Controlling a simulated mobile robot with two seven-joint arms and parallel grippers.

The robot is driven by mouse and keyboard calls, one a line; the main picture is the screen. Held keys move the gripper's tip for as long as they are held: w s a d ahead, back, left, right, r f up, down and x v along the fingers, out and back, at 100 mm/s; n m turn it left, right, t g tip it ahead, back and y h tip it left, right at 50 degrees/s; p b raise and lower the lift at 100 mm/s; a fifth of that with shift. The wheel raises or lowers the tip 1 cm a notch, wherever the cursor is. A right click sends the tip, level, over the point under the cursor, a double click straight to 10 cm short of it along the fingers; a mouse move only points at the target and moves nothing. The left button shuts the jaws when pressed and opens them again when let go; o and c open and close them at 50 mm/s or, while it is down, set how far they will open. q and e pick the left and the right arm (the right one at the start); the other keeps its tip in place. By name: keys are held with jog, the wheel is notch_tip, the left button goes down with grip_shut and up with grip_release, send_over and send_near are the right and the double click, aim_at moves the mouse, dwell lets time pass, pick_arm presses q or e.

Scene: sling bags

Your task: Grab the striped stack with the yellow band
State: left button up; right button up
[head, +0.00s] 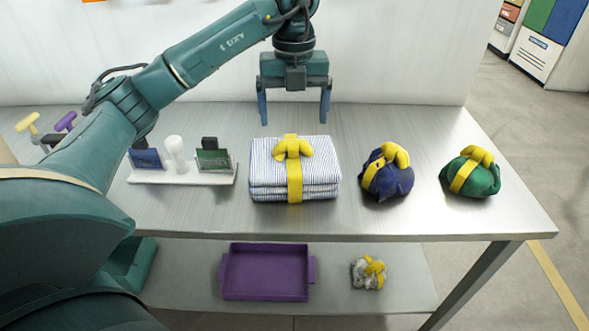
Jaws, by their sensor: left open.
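The striped stack (262,172) is a folded blue-and-white pile lying flat on the metal table. A yellow band (294,183) wraps over its middle, with a thick yellow knot or handle (292,147) on top. My left gripper (295,118) hangs above and slightly behind the stack, fingers pointing down. Its two blue fingers are spread wide with nothing between them, apart from the stack. My right gripper is not in view.
To the right on the table (440,219) sit a navy bundle (387,179) and a green bundle (481,181), both yellow-banded. To the left is a white holder (180,178) with small cards. A lower shelf holds a purple tray (265,272) and a grey bundle (367,273).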

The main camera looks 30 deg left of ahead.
aim_at(293, 140)
pick_arm(q)
notch_tip(293, 140, down, 2)
jog(key=shift+f, duration=0.25)
jog(key=shift+w+a+f, duration=0.15)
jog(key=shift+a+f, duration=0.05)
jog(key=shift+f, duration=1.15)
jog(key=shift+w+a+f, duration=0.15)
jog(key=shift+f, duration=1.2)
jog(key=c, duration=1.7)
jog(key=shift+r, duration=0.1)
